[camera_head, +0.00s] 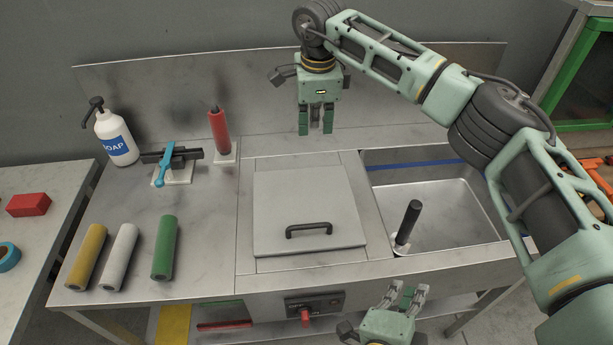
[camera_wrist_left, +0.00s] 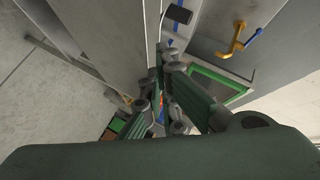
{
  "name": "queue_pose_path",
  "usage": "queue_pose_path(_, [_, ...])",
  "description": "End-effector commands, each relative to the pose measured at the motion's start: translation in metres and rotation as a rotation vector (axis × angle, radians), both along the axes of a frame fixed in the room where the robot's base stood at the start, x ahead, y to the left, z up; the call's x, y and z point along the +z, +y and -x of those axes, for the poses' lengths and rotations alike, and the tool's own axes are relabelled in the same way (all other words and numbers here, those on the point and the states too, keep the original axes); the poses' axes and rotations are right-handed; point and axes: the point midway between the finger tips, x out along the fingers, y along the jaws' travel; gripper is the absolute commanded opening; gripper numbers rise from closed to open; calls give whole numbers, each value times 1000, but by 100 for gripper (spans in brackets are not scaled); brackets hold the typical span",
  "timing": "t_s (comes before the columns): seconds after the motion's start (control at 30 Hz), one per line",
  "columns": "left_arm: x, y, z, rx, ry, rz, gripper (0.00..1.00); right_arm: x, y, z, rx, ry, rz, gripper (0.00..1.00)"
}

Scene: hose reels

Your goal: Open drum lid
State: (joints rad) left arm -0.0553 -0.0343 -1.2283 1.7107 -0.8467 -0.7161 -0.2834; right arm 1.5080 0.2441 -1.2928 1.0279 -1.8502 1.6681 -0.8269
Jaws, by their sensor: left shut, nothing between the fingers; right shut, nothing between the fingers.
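The drum lid (camera_head: 306,205) is a square grey metal plate lying flat and closed in the middle of the workbench. Its black bar handle (camera_head: 309,230) is near its front edge, and nothing holds it. My right gripper (camera_head: 315,132) points down near the back of the bench, behind the lid and apart from it. Its fingers are shut and empty. My left gripper (camera_head: 404,290) is at the bench's front edge, below the sink and to the right of the handle. It is shut and empty. Its fingers also show in the left wrist view (camera_wrist_left: 165,65).
A sink (camera_head: 450,225) with an upright black handle (camera_head: 408,222) lies right of the lid. Left are a soap bottle (camera_head: 115,138), a red roller (camera_head: 219,132), a blue-handled clamp (camera_head: 166,165) and yellow, white and green rolls. A red switch (camera_head: 305,316) is on the front.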

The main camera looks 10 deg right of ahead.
Motion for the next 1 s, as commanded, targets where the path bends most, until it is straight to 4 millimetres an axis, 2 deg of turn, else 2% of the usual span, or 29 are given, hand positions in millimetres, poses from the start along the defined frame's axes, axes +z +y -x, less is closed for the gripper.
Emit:
queue_pose_path(0.03, [18, 9, -10, 3, -108, -86, 0, -1, 0, 0, 0, 0, 0, 0])
queue_pose_path(0.3, [44, 60, -52, 5, -461, -608, 0, 0, 0, 0, 0, 0, 0, 0])
queue_pose_path(0.5, [67, 102, -77, 6, -647, -1023, 0, 0, 0, 0, 0, 0, 0, 0])
queue_pose_path(0.8, [99, 160, -98, -16, -767, -1573, 0, 0, 0, 0, 0, 0, 0, 0])
queue_pose_path(1.0, [109, 177, -102, -33, -776, -1741, 0, 0, 0, 0, 0, 0, 0, 0])
